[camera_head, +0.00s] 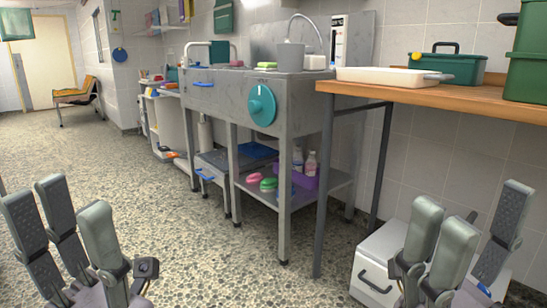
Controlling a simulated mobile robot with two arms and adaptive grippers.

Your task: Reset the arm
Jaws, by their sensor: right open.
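My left gripper (66,228) is at the lower left, its grey fingers spread and empty over the pebbled floor. My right gripper (462,240) is at the lower right, its fingers apart with nothing between them. It shows in front of a white box with a dark handle (372,279) on the floor. Neither gripper appears to touch anything. The lower parts of both arms are cut off by the bottom edge.
A wooden table (430,95) on the right carries a white tray (385,76) and green boxes (447,67). A steel sink unit (222,98) stands in the middle, with a lower shelf (300,190). A chair (78,94) is far left. The pebbled floor (130,180) is open at left.

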